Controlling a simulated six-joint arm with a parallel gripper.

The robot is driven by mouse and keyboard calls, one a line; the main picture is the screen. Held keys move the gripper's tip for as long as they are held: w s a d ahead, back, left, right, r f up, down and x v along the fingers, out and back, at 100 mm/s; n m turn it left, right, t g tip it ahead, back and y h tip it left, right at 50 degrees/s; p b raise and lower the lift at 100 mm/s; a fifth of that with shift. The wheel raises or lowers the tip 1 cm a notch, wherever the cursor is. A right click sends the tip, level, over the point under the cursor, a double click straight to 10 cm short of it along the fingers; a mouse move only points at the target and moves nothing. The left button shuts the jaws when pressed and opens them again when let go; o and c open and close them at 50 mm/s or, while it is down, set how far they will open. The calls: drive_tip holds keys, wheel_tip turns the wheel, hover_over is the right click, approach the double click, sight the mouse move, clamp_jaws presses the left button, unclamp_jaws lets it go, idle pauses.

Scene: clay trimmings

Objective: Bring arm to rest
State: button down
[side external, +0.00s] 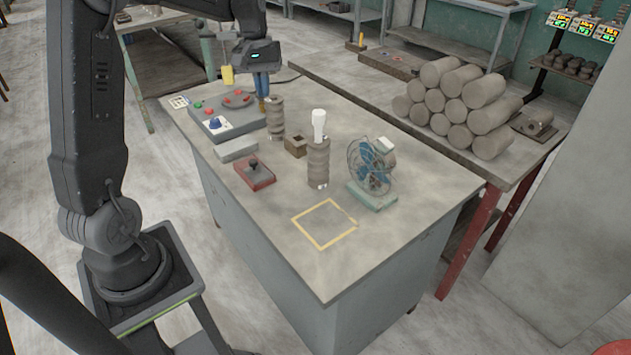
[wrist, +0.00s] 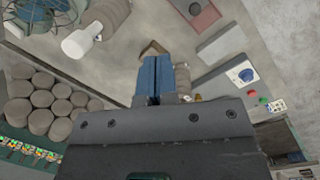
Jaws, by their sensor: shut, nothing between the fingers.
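My gripper (side external: 262,86) is above the far left part of the grey table (side external: 270,240), pointing down. Its blue fingers are closed together with nothing between them. In the wrist view my gripper (wrist: 162,62) also shows shut, its fingers side by side over a small brown block. In the side view the fingers appear just left of a ribbed clay cylinder (side external: 275,118); whether they touch it I cannot tell.
The table holds a control box (side external: 205,105), a grey block (side external: 236,150), a red switch box (side external: 254,173), a brown hollow block (side external: 295,146), a taller clay cylinder (side external: 318,160) with a white piece on top, and a fan (side external: 370,168). A yellow taped square (side external: 325,224) is empty.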

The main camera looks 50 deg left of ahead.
drive_tip(key=s+d+r+m+t, duration=0.1)
drive_tip(key=s+d+m+t, duration=0.1)
drive_tip(key=s+d, duration=0.4)
drive_tip(key=s+d+r+m+t+y, duration=0.1)
drive_tip(key=s+d+r+m+t, duration=0.1)
drive_tip(key=s+d+m, duration=0.3)
drive_tip(key=s+d+r+m+t, duration=0.1)
drive_tip(key=s+d+m, duration=0.2)
drive_tip(key=s+d, duration=0.4)
drive_tip(key=d, duration=0.4)
drive_tip(key=shift+s+d+r+t+y, duration=0.2)
drive_tip(key=shift+s+d+t+y, duration=0.1)
drive_tip(key=shift+d+t, duration=0.1)
